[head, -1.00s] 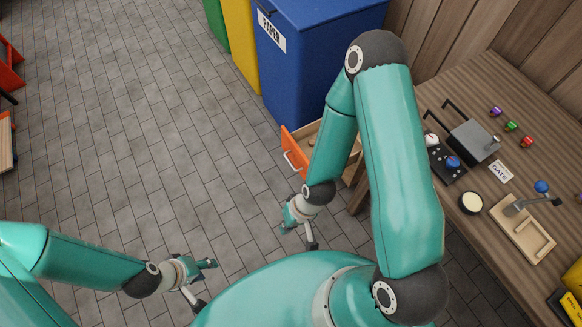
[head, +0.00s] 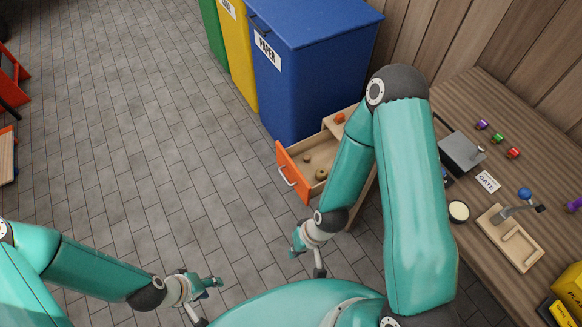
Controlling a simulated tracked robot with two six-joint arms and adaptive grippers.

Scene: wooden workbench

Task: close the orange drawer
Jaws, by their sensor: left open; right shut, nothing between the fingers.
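The orange drawer (head: 293,174) stands pulled out from under the workbench, with its orange front facing left and a pale handle (head: 287,177) on it. A few small brown objects lie inside it. My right arm covers its right part. My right gripper (head: 297,243) is shut and empty, in front of and below the drawer front in the picture, apart from it. My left gripper (head: 213,284) is open and empty over the floor at the lower left, far from the drawer.
Blue (head: 310,75), yellow (head: 238,55) and green bins stand behind the drawer. The workbench (head: 462,262) at the right holds a grey box (head: 461,152), a lever on a wooden base (head: 510,240) and small coloured knobs. The tiled floor left of the drawer is clear.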

